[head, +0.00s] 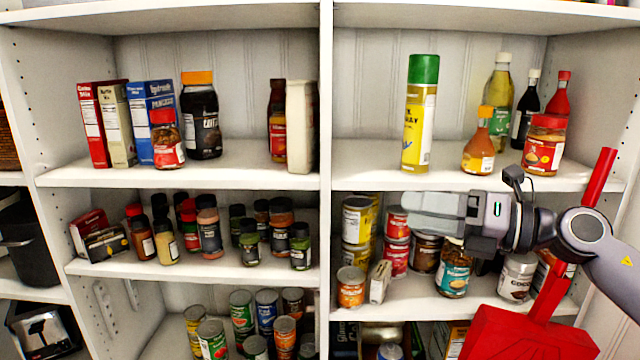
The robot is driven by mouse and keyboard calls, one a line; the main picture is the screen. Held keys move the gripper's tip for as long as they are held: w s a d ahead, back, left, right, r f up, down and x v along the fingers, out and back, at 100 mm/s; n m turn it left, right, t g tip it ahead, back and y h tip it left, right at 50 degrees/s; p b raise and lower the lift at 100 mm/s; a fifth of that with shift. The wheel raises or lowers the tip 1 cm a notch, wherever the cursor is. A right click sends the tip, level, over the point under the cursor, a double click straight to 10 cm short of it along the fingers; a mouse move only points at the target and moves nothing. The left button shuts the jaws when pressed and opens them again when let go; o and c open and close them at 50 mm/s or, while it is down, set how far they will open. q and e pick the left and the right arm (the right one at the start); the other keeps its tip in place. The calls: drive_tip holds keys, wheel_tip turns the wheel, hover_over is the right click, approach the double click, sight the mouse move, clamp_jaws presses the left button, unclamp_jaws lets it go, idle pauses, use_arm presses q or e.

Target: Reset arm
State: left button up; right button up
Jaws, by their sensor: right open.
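My right gripper (432,213) reaches in from the right, in front of the right bay's middle shelf, with its pale fingers pointing left. It is open, and I see nothing held in it. It overlaps the cans in the view, and I cannot tell how far it is from them. My right arm (590,232) runs back to the right edge. My left gripper and arm are not in view.
White corner shelving (190,178) holds boxes, jars, spices and cans. A yellow spray can with a green cap (418,120) stands on the right upper shelf. A red long-handled object (530,335) stands lower right, partly behind my arm.

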drive_tip(key=s+d+f+m+t+h+p, duration=0.1)
drive_tip(key=s+f+m+t+h, duration=0.3)
drive_tip(key=f+m, duration=0.85)
drive_tip(key=s+d+f+m+t+h, duration=0.1)
drive_tip(key=s+f+m+t+h, duration=0.3)
drive_tip(key=f+m, duration=0.9)
drive_tip(key=s+d+f+m+g+h, duration=0.3)
drive_tip(key=s+f+m+g+h, duration=0.2)
drive_tip(key=s+f+m, duration=0.6)
drive_tip(key=s+f, duration=0.6)
drive_tip(key=shift+d+f+p, duration=0.2)
drive_tip(key=shift+f+p, duration=0.15)
